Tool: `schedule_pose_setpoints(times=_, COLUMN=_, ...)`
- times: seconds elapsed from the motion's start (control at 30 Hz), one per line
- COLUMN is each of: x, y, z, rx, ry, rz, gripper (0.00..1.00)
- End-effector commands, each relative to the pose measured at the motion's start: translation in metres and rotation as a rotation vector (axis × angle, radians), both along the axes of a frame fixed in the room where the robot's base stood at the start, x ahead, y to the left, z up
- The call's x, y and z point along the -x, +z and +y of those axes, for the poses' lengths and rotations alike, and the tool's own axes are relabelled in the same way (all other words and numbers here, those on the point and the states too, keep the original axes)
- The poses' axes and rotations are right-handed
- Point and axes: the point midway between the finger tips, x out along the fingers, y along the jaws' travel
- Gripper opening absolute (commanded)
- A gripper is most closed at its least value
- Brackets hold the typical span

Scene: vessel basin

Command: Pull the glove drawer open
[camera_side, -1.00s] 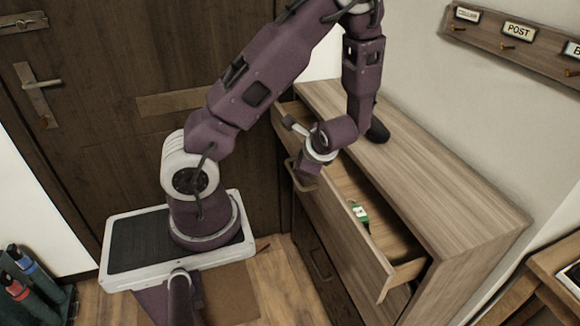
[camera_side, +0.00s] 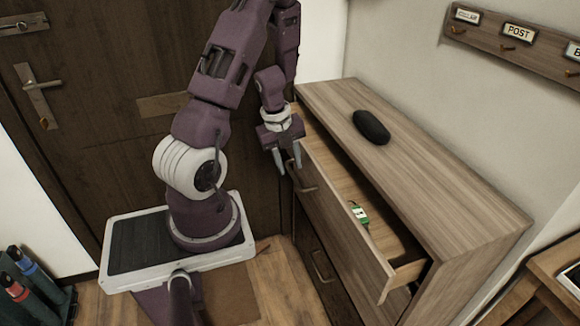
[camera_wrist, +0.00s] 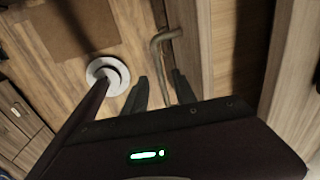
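The wooden chest's top drawer (camera_side: 345,225) stands partly open in the side view. I see no label naming it the glove drawer. Its bar handle (camera_side: 307,188) is on the drawer front near the left end. My gripper (camera_side: 289,168) points down beside the drawer's left end, close to the handle. Its two fingers are apart, with nothing held. In the wrist view, a bronze bar handle (camera_wrist: 156,60) shows between the spread fingertips (camera_wrist: 156,85). I cannot tell whether the fingers touch it.
A green-tagged item (camera_side: 358,214) lies inside the open drawer. A dark oblong object (camera_side: 371,127) rests on the chest top (camera_side: 430,175). A lower drawer handle (camera_side: 322,266) sits below. A hook rail (camera_side: 500,35) is on the wall. A door (camera_side: 110,100) stands behind.

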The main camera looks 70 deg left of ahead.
Motion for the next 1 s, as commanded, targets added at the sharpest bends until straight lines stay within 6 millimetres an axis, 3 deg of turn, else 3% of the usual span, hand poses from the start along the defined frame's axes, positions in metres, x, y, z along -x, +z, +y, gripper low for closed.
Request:
schedule_pose_setpoints(times=0.1, x=-0.0025, y=-0.0126, z=0.0004, rx=0.000, ry=0.002, rz=0.000, gripper=0.33)
schedule_pose_setpoints(times=0.37, x=-0.0039, y=-0.0153, z=-0.0002, rx=-0.001, ry=0.001, rz=-0.001, gripper=0.33)
schedule_pose_setpoints(times=0.53, x=-0.0037, y=-0.0153, z=-0.0002, rx=-0.002, ry=0.001, rz=-0.001, gripper=0.01)
schedule_pose_setpoints(times=0.57, x=-0.0037, y=-0.0152, z=-0.0002, rx=-0.002, ry=0.002, rz=-0.001, gripper=0.00)
schedule_pose_setpoints(times=1.0, x=-0.0038, y=-0.0150, z=-0.0002, rx=-0.002, ry=0.002, rz=-0.001, gripper=0.00)
